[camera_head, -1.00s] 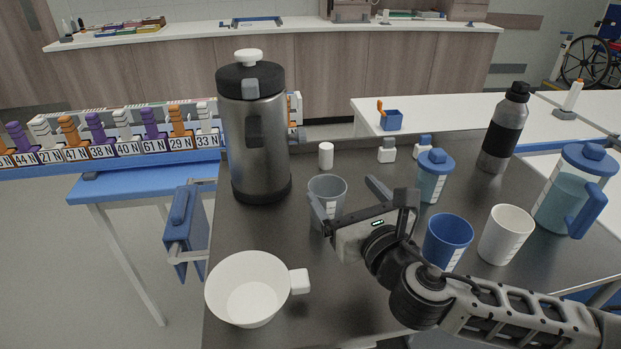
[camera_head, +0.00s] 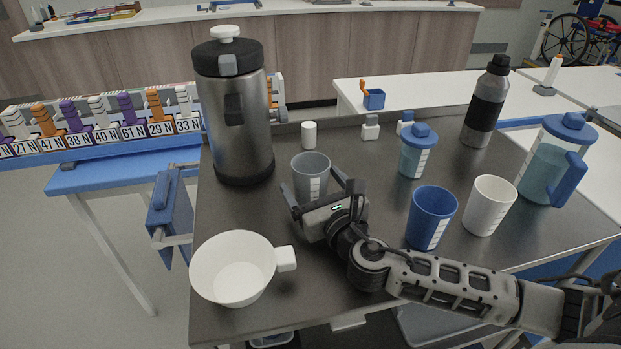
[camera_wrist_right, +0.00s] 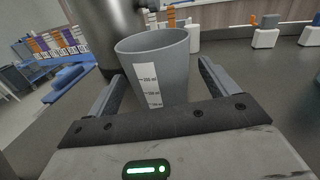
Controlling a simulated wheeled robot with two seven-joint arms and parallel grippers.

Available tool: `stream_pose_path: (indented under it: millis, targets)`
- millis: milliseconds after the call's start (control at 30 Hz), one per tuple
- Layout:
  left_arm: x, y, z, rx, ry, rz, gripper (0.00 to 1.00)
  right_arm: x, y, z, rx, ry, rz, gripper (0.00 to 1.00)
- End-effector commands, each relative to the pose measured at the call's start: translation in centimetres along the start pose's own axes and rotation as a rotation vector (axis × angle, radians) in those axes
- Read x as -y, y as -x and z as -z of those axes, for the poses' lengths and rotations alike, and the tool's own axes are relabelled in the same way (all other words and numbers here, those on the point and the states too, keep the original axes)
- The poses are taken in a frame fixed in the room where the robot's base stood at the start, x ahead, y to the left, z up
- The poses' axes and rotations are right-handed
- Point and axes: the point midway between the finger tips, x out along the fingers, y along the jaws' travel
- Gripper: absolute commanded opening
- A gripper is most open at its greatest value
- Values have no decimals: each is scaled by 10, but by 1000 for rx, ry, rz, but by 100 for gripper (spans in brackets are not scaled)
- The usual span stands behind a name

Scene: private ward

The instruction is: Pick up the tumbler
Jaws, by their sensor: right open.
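A translucent grey tumbler (camera_head: 310,172) stands upright on the dark table top, right of the big steel dispenser. My right gripper (camera_head: 312,190) is open, with one finger on each side of the tumbler near its lower part. In the right wrist view the tumbler (camera_wrist_right: 158,68) stands between the two fingers (camera_wrist_right: 160,88), its white measuring label facing the camera. A gap shows at the finger on each side. The tumbler's base is partly hidden by the gripper. My left gripper is not in view.
A steel dispenser (camera_head: 240,130) stands close left of the tumbler. A white handled cup (camera_head: 236,272) sits at the front left. A blue cup (camera_head: 431,222), a white cup (camera_head: 490,207), a blue-lidded shaker (camera_head: 417,155), a pitcher (camera_head: 550,165) and a black-topped bottle (camera_head: 485,105) stand to the right.

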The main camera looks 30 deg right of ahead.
Motion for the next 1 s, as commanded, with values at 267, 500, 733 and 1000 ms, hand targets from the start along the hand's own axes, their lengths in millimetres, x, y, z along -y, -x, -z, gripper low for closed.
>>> stream_pose_path:
  millis: [267, 500, 733, 1000]
  targets:
    - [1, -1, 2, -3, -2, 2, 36, 0, -14, 0, -1, 0, -1, 86]
    - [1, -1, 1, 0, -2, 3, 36, 0, -14, 0, -1, 0, -1, 47]
    - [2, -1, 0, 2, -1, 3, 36, 0, -14, 0, 0, 1, 0, 5]
    - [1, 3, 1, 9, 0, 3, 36, 0, -14, -5, 0, 0, -1, 5]
